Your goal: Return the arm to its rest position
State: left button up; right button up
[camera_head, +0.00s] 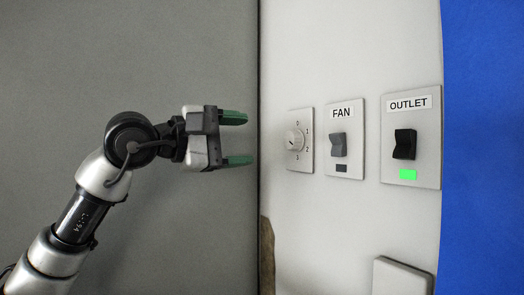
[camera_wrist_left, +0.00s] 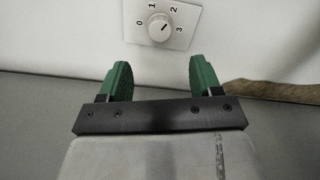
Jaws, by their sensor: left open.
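My left gripper (camera_head: 237,139) comes in from the left in the head view, raised in front of the grey wall. Its two green fingers are apart with nothing between them, and they point right toward the switch panel. It also shows in the left wrist view (camera_wrist_left: 158,82), open and empty. The dial plate with a round knob (camera_head: 296,140) is to the right of the fingertips, apart from them. The knob (camera_wrist_left: 159,27) shows beyond the fingers in the left wrist view. My right gripper is in neither view.
Right of the dial are a FAN switch (camera_head: 338,145) with a dark indicator and an OUTLET switch (camera_head: 405,144) with a lit green indicator. A pale box (camera_head: 401,277) sits low on the panel. A blue surface (camera_head: 485,150) is at far right. The grey area around my arm looks clear.

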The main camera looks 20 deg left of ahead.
pick_arm(q)
jog(key=shift+s+a, duration=0.4)
jog(key=shift+s, duration=0.1)
